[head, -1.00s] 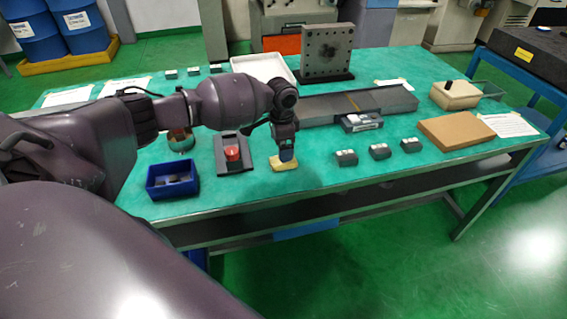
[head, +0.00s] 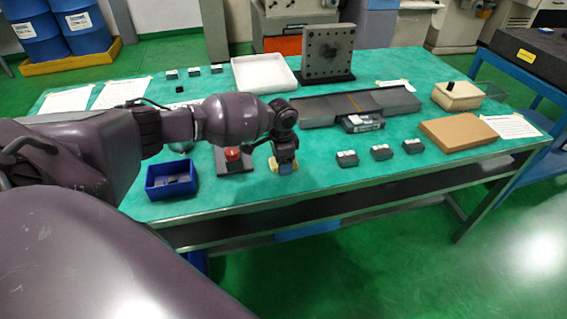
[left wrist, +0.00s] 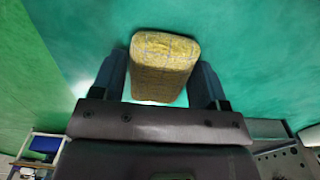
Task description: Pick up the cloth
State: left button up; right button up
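The cloth (head: 274,163) is a small yellow folded pad at the front of the green table, partly hidden by my left gripper. My left gripper (head: 285,169) points down at it from above. In the left wrist view the cloth (left wrist: 163,65) shows its pale grid pattern and lies between the two fingers of my left gripper (left wrist: 160,82). The fingers are apart, one on each side, with a thin gap at the left finger; contact at the right finger is unclear. My right gripper is not in view.
A red button on a dark base (head: 233,158) stands close left of the cloth, and a blue bin (head: 172,188) farther left. Several small dark blocks (head: 347,158) lie to the right. A long grey metal piece (head: 310,112) lies behind. The table's front edge is near.

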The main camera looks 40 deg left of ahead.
pick_arm(q)
jog(key=c, duration=0.5)
jog(key=shift+r+p, duration=1.4)
jog(key=shift+r, duration=8.6)
